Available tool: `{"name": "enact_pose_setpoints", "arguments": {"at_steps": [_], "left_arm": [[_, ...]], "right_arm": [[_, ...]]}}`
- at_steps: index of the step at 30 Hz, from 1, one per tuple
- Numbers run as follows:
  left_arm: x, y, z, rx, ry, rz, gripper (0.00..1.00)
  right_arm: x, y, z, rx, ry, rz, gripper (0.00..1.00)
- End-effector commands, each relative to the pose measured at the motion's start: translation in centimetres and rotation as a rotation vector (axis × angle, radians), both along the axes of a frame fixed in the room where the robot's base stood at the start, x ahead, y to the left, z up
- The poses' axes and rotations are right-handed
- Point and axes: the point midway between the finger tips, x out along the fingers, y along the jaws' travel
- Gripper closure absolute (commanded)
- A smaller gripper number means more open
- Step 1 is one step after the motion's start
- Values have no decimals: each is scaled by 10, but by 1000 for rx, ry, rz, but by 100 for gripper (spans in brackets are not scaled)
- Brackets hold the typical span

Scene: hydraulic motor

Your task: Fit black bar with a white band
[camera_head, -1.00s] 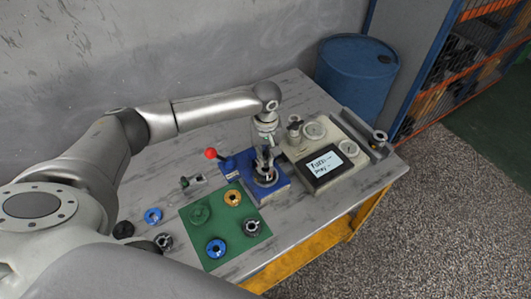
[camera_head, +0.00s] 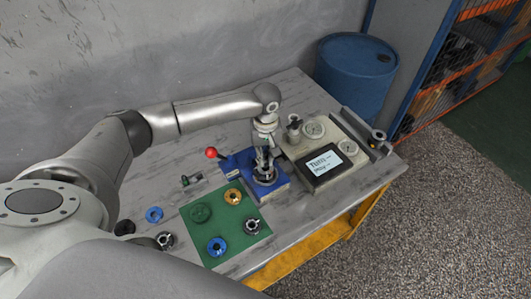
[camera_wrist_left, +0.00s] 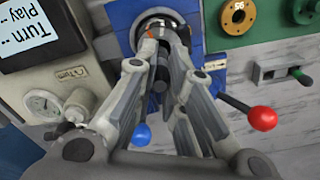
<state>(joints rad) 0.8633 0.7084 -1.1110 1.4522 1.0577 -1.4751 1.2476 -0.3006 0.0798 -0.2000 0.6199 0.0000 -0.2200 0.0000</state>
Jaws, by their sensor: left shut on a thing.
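My left gripper (camera_head: 264,166) points down over the round metal fixture on the blue base (camera_head: 281,192). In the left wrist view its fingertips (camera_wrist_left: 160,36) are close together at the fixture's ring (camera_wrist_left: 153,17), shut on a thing. A dark bar-like piece (camera_wrist_left: 160,76) shows between the fingers. The fingers hide much of it, and I cannot make out a white band. I cannot tell how deep it sits in the fixture. My right gripper is not in view.
A red-knobbed lever (camera_head: 211,153) stands left of the fixture. A device with gauges and a screen (camera_head: 325,163) is on the right. A green mat (camera_head: 226,227) with several rings lies in front. A blue barrel (camera_head: 356,75) stands behind the table.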

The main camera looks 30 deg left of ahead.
Motion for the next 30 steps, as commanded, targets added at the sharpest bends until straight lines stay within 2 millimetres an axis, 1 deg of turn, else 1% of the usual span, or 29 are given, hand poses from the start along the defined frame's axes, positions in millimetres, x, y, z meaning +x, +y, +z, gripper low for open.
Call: {"name": "enact_pose_setpoints", "arguments": {"at_steps": [14, 30], "left_arm": [[0, 0, -1, -1, -1, 0, 100], [0, 0, -7, 0, 0, 1, 100]], "right_arm": [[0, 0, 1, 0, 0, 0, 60], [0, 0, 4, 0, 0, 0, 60]]}}
